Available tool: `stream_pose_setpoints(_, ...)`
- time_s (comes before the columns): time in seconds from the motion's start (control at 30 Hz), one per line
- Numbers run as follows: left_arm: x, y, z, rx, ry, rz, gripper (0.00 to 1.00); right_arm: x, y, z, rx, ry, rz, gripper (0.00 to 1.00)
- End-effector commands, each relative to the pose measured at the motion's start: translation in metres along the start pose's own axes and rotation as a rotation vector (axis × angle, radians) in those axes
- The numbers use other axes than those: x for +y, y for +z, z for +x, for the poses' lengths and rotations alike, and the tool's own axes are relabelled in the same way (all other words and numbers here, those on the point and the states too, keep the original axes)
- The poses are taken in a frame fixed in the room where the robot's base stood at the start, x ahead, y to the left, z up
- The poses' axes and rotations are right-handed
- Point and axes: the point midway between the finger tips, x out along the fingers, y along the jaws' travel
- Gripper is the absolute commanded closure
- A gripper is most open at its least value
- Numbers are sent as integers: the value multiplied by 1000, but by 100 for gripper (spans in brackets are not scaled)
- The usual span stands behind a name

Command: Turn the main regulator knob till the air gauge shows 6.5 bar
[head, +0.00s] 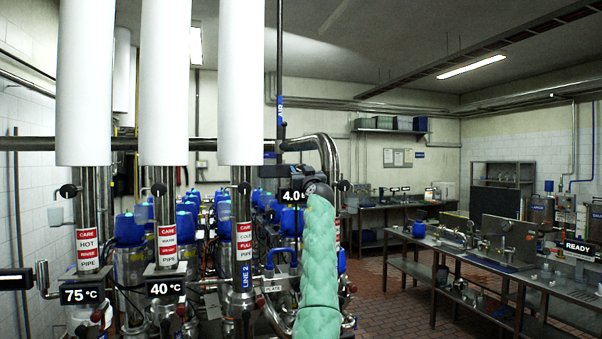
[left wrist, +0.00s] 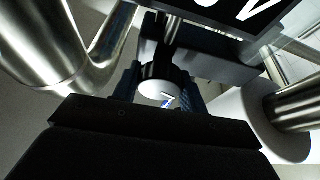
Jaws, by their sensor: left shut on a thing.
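The air gauge display (head: 291,196) is a black box on the middle pipework in the head view and reads 4.0. Its right end is partly covered by my left gripper (head: 319,188), at the end of my green-sleeved arm. In the left wrist view my left gripper (left wrist: 158,92) is shut on a small round knob (left wrist: 155,87) with a pale end face and a blue mark. One dark finger lies on each side of it. In the head view the knob is hidden behind my gripper and arm. My right gripper is in neither view.
Steel pipes stand close on the left, with red-and-white labels, a 75 °C display (head: 82,295) and a 40 °C display (head: 167,288). A curved steel pipe (head: 327,150) passes just behind my gripper. Steel benches (head: 480,262) stand at right, with open tiled floor before them.

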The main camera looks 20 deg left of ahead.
Motion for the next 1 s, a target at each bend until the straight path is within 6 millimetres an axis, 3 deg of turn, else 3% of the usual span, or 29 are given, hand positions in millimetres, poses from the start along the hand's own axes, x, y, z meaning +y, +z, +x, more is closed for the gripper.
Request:
stream_pose_setpoints(0.47,-1,0,1,-1,53,127,80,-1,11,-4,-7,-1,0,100)
stream_pose_setpoints(1.0,-3,-2,2,0,223,542,80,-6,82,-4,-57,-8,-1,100)
